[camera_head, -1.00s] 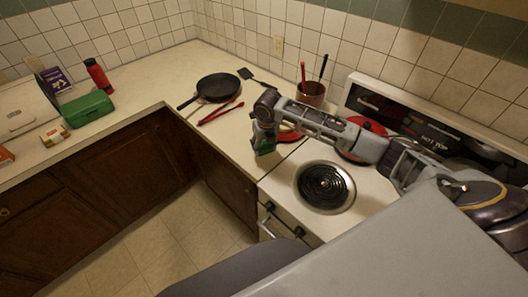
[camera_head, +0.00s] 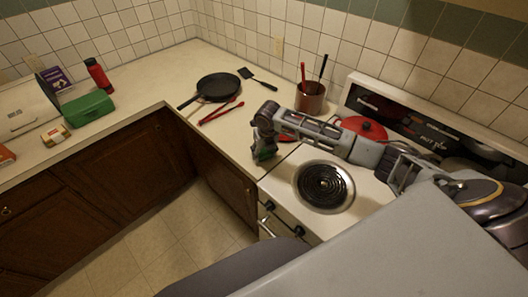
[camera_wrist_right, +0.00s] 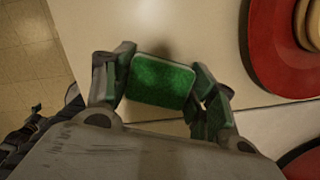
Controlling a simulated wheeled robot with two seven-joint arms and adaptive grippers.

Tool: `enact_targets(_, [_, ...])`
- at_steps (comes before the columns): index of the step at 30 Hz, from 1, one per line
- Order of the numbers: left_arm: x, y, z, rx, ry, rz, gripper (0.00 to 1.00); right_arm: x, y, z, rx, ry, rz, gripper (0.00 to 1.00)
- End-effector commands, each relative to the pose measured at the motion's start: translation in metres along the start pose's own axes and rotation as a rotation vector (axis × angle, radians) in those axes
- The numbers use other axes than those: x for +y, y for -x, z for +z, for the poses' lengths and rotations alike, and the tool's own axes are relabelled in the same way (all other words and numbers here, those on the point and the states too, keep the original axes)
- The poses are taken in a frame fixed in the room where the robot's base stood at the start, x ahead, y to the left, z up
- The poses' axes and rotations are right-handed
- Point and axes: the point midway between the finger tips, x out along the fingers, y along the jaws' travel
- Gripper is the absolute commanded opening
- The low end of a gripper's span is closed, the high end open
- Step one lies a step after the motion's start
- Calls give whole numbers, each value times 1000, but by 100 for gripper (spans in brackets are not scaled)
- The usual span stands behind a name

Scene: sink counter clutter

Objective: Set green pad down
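The green pad (camera_wrist_right: 162,81) lies between the two fingers of my right gripper (camera_wrist_right: 160,90) in the wrist view, with both fingers against its sides. In the head view my right gripper (camera_head: 264,147) points down over the counter strip (camera_head: 228,142) just left of the stove. The pad shows there as a small green patch (camera_head: 264,155) at the fingertips. I cannot tell whether its underside touches the counter. My left gripper is not in view.
A red-lidded pot (camera_head: 362,127) and a bare coil burner (camera_head: 324,185) are on the stove. A utensil pot (camera_head: 310,98) stands behind my right arm. Red tongs (camera_head: 221,110) and a black pan (camera_head: 218,87) lie to the left. A green box (camera_head: 88,111) sits far left.

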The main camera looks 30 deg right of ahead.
Motion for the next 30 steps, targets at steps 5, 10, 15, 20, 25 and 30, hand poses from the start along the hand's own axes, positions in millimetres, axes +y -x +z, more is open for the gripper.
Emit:
enact_targets(5, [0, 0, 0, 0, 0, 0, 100, 0, 0, 0, 0, 0, 0, 76])
enact_targets(10, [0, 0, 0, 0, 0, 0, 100, 0, 0, 0, 0, 0, 0, 76])
enact_targets(15, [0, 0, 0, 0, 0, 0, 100, 0, 1, 0, 0, 0, 0, 76])
enact_targets(20, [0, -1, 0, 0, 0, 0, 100, 0, 7, 1, -2, 0, 1, 76])
enact_targets(25, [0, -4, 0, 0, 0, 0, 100, 0, 22, 1, -3, 1, 0, 76])
enact_targets(30, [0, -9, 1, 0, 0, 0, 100, -1, 45, 1, -3, 1, -1, 76])
